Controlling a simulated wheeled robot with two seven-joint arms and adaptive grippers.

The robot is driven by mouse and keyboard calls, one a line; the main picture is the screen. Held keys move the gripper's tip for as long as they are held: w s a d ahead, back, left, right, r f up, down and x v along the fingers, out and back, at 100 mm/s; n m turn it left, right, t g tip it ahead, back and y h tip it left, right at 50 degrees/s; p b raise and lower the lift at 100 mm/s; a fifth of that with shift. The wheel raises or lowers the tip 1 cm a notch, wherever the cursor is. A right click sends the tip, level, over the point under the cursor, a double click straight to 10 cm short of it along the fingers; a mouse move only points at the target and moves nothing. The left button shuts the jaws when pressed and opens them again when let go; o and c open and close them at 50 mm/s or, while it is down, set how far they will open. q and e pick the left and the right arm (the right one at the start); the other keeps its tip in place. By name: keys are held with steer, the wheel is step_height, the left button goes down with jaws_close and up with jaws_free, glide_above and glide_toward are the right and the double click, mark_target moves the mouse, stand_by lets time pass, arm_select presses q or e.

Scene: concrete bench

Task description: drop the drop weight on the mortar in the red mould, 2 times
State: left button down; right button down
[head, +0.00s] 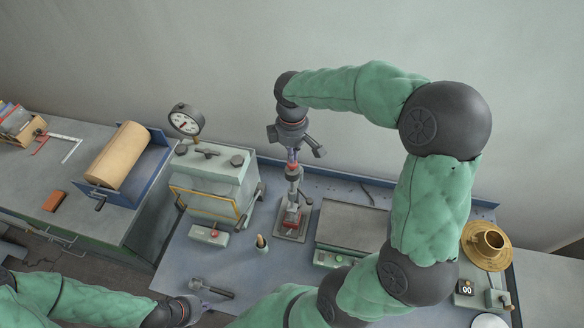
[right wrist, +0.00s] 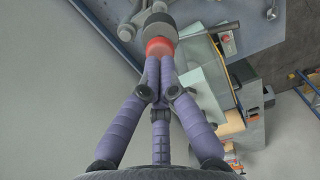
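My right gripper (head: 293,155) reaches down from above the test stand (head: 281,232) in the head view. In the right wrist view its purple fingers (right wrist: 160,68) close on the red top of the drop weight (right wrist: 157,47), whose dark cylinder shows beyond. The mortar inside the mould is too small to make out. My left gripper (head: 190,308) is low at the bottom left, partly cut off, and its fingers are unclear.
A dark tool (head: 212,290) lies near my left gripper. A grey press with a dial gauge (head: 186,122) stands left of the stand, a grey-topped box (head: 352,226) right of it. A brass dish (head: 487,245) and a counter showing 00 (head: 465,288) are at the right.

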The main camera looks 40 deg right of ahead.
steer(key=shift+f+b, duration=0.6)
steer(key=shift+f, duration=0.35)
steer(key=shift+r, duration=0.1)
steer(key=shift+r+p, duration=1.55)
steer(key=shift+r, duration=0.45)
steer(key=shift+f, duration=0.1)
